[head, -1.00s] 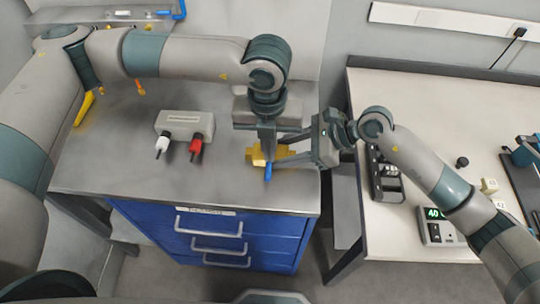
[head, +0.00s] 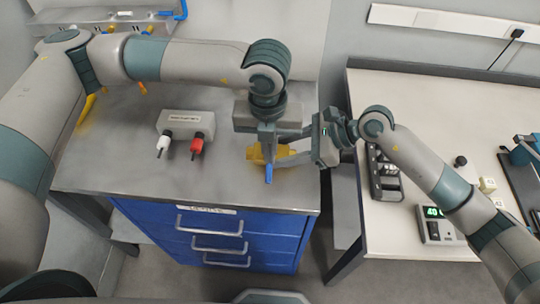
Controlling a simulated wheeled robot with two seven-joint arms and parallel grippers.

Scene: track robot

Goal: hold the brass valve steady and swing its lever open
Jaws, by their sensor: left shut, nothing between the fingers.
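The brass valve (head: 254,154) is near the front right of the grey cabinet top, partly hidden by my grippers. Its blue lever (head: 268,174) shows as a short bar pointing toward the cabinet's front edge. My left gripper (head: 267,153) points down over the valve, right at the lever. Its fingers are shut with nothing between them; whether they touch the lever is unclear. My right gripper (head: 276,152) reaches in from the right, its two fingers spread apart at the valve body. Their tips are hidden behind the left gripper and the valve, so their grip is not clear.
A grey box (head: 185,122) with a white and a red plug stands left of the valve. Blue drawers (head: 210,235) are below. A white bench (head: 430,110) at right holds a black tray (head: 384,178) and a meter with green digits (head: 437,226). The cabinet's front left is clear.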

